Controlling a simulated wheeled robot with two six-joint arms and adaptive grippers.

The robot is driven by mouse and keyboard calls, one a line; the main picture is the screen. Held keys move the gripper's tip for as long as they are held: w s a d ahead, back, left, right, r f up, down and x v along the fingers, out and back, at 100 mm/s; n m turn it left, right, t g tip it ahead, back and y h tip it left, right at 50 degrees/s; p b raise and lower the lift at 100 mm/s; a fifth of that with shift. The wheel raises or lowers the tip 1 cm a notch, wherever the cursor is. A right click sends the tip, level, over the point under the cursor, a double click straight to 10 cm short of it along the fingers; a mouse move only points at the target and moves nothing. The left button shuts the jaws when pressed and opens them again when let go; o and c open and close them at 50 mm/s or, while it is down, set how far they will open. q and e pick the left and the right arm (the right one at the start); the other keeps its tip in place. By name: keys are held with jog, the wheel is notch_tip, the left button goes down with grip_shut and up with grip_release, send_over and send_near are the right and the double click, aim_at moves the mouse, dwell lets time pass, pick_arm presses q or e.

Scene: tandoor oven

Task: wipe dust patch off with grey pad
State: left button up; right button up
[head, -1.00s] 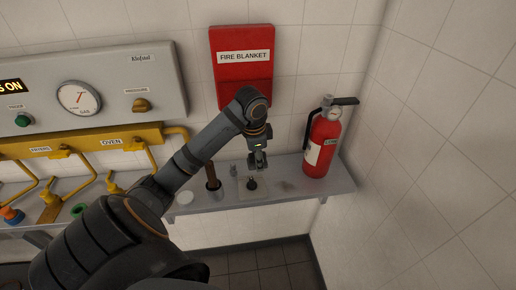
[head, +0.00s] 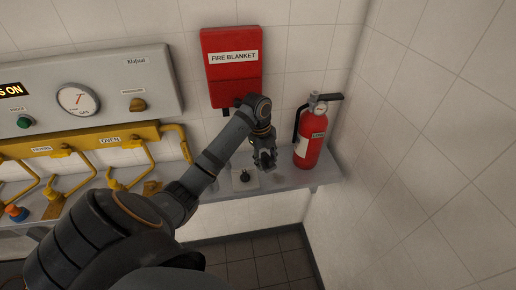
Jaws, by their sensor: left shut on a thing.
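My left gripper (head: 266,162) is above the right part of the grey shelf, just left of the fire extinguisher. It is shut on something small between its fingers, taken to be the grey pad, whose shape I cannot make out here. A faint darker smudge, likely the dust patch (head: 278,180), lies on the shelf just below and to the right of the fingertips. I cannot tell whether the held thing touches the shelf. My right gripper is not in view.
A red fire extinguisher (head: 309,142) stands close to the right of the gripper. A light square plate with a black knob (head: 245,176) is on the shelf (head: 318,178) to the left. A fire blanket box (head: 231,80) hangs above. Yellow gas pipes (head: 90,142) run at left.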

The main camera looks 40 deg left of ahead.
pick_arm(q)
jog(key=m, duration=0.1)
jog(key=d+f+m, duration=0.1)
jog(key=d+m, duration=0.1)
jog(key=m, duration=0.1)
jog(key=shift+w+f+h+p, duration=0.2)
jog(key=shift+w+h+p, duration=0.05)
jog(key=shift+h+p, duration=0.05)
jog(key=b, duration=0.6)
send_over(272, 184)
jog(key=f, duration=0.5)
jog(key=shift+s+a+f, duration=0.15)
jog(key=shift+a+f, duration=0.1)
jog(key=shift+a, duration=0.1)
jog(key=shift+f, duration=0.65)
jog(key=shift+r+p, duration=0.15)
jog(key=shift+p, duration=0.4)
jog(key=shift+f, duration=0.3)
jog(key=shift+f+b, duration=0.4)
jog(key=shift+f, duration=0.1)
